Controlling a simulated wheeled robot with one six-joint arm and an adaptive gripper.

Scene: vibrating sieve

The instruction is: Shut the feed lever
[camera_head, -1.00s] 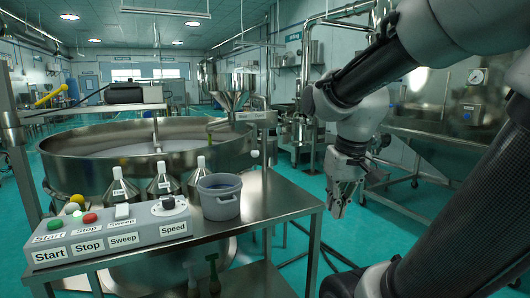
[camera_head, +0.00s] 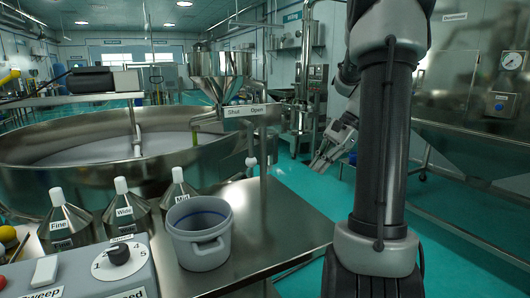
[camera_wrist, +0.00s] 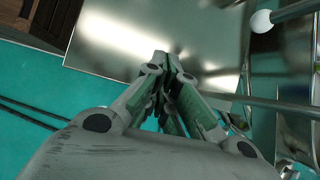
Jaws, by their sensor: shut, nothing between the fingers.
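The feed hopper (camera_head: 220,84) stands behind the sieve pan, with a plate (camera_head: 246,114) below it labelled Shut on the left and Open on the right. A thin rod with a white ball knob (camera_head: 251,162) hangs below the plate; it looks like the feed lever. A white knob on a rod also shows at the upper right of the wrist view (camera_wrist: 262,22). My gripper (camera_head: 318,165) is right of the lever, apart from it, pointing down and left. Its fingers (camera_wrist: 167,62) are closed together and empty.
The steel table (camera_head: 275,222) carries a grey bucket (camera_head: 199,232), several labelled steel cones and a control box (camera_head: 95,272) with a dial. The round sieve pan (camera_head: 75,180) fills the left. A large steel hopper (camera_head: 470,140) stands right. Floor between is clear.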

